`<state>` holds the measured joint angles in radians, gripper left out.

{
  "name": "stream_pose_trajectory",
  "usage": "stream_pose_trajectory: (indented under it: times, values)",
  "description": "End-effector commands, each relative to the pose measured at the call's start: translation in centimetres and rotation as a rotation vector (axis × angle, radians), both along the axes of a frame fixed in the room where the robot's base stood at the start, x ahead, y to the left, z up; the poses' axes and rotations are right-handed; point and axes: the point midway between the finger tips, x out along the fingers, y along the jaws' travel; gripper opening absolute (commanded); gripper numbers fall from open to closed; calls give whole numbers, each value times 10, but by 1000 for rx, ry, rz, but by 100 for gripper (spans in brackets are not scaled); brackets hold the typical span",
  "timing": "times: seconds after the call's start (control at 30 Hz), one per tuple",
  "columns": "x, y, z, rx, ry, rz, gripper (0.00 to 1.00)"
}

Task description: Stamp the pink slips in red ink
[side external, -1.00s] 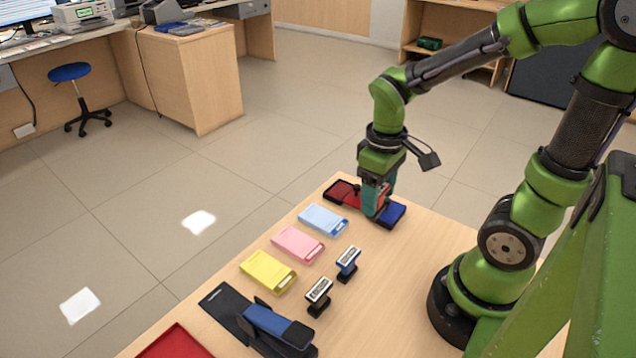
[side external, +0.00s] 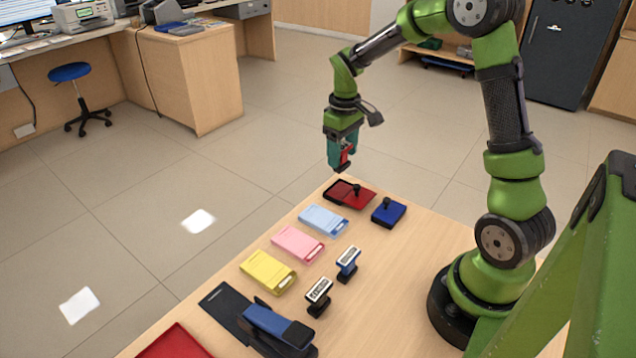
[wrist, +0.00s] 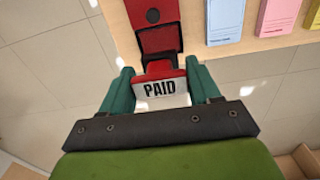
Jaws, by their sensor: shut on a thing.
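My gripper (side external: 342,162) is shut on a red stamp (side external: 346,156) and holds it raised past the far edge of the counter. In the wrist view the stamp (wrist: 158,88) shows a white label reading PAID, between the teal fingers. The red ink pad (side external: 361,197) lies open below, at the far end of the counter; it also shows in the wrist view (wrist: 158,40). The pink slips (side external: 296,243) lie in a stack between the blue and yellow stacks. The stamp's underside is hidden.
A blue ink pad (side external: 389,212) sits beside the red one. Blue slips (side external: 321,218) and yellow slips (side external: 266,271) flank the pink. A blue stamp (side external: 347,262) and a black stamp (side external: 318,294) stand nearby. A blue-topped stapler-like tool (side external: 270,325) lies at the front.

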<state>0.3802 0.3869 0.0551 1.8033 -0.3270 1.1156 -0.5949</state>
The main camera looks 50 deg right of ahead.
Motion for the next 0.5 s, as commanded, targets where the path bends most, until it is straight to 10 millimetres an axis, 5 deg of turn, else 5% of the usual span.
stream_pose_trajectory:
  times: [0.5]
  values:
    - [1,0,-40,0,2,23,42]
